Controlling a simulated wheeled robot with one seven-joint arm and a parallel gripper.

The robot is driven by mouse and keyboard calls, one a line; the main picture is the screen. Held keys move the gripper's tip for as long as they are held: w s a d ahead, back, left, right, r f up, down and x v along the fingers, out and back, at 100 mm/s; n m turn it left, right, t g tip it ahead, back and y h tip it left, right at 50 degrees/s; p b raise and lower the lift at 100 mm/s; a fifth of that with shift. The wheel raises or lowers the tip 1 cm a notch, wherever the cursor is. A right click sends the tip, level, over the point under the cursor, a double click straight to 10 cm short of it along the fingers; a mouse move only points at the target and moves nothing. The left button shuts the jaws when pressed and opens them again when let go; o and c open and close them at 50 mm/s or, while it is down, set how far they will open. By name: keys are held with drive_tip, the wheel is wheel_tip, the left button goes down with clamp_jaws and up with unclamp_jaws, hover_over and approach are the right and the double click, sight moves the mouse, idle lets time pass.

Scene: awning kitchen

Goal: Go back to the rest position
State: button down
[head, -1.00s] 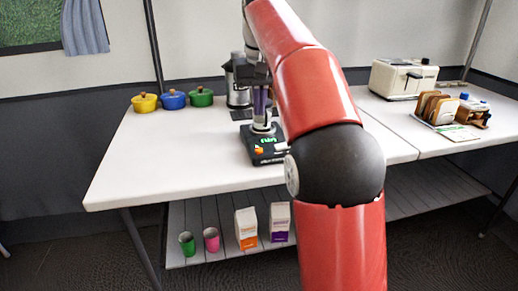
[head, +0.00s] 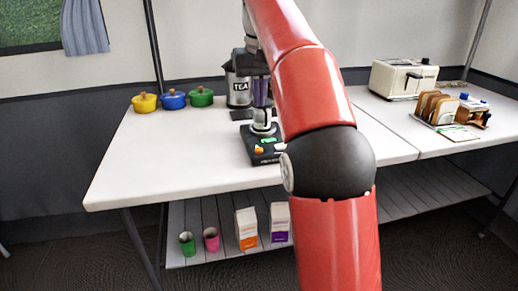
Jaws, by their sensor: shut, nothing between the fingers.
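My gripper (head: 254,68) is the dark part at the end of my red arm, over the far middle of the white table. It is shut and holds nothing. It is just above and behind a small appliance (head: 264,150) with a black base, a lit green display and an upright purplish part. I cannot tell any gap between them. My fingertips are small and hard to make out.
A tea canister (head: 239,88) stands behind the appliance. Yellow (head: 145,103), blue (head: 173,100) and green (head: 201,97) pots stand left. A toaster (head: 402,79) and toast rack (head: 437,106) stand right. Cups and cartons (head: 246,228) are on the lower shelf (head: 420,190). The table's front left is clear.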

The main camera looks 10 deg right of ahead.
drive_tip(key=shift+s+r, duration=0.1)
idle(0.3)
drive_tip(key=s+f+t, duration=0.2)
drive_tip(key=s+f, duration=0.8)
drive_tip(key=s, duration=0.4)
drive_tip(key=s+f+t, duration=0.1)
drive_tip(key=s+f, duration=0.9)
drive_tip(key=s, duration=0.4)
drive_tip(key=shift+s+f+t, duration=0.35)
drive_tip(key=shift+f+t, duration=0.05)
